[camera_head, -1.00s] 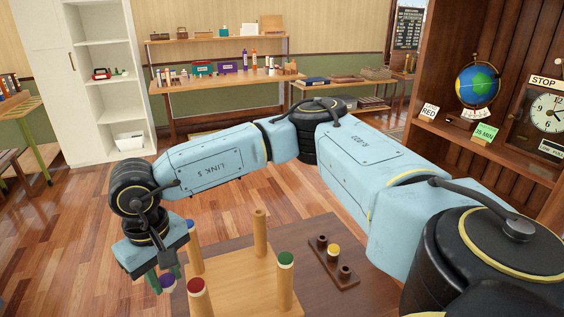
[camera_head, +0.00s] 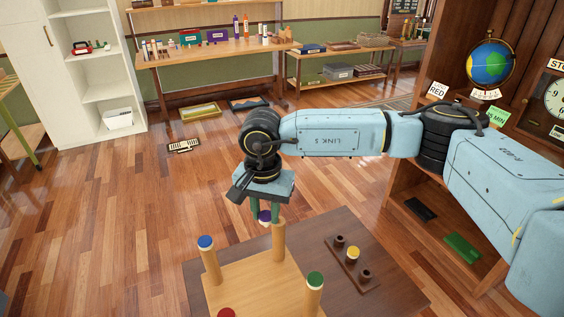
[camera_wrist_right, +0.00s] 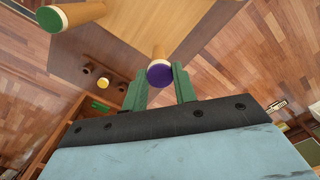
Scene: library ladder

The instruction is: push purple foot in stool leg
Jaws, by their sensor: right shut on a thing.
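The stool (camera_head: 252,283) lies upside down with its legs pointing up. One leg (camera_head: 279,243) has a bare wooden top; the others carry a blue foot (camera_head: 205,242), a green foot (camera_head: 315,280) and a red foot (camera_head: 227,313). My right gripper (camera_head: 264,210) is shut on the purple foot (camera_head: 265,217), close by the bare leg's top and slightly left of it. In the right wrist view the purple foot (camera_wrist_right: 161,75) is between the green fingers (camera_wrist_right: 160,84), in line with the bare leg (camera_wrist_right: 158,52). I cannot tell whether they touch. My left gripper is not in view.
The stool stands on a brown table (camera_head: 330,222). A dark holder (camera_head: 368,286) to its right has a yellow foot (camera_head: 353,253) in its middle, with dark pegs or sockets either side. A wooden shelf (camera_head: 400,180) stands at right.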

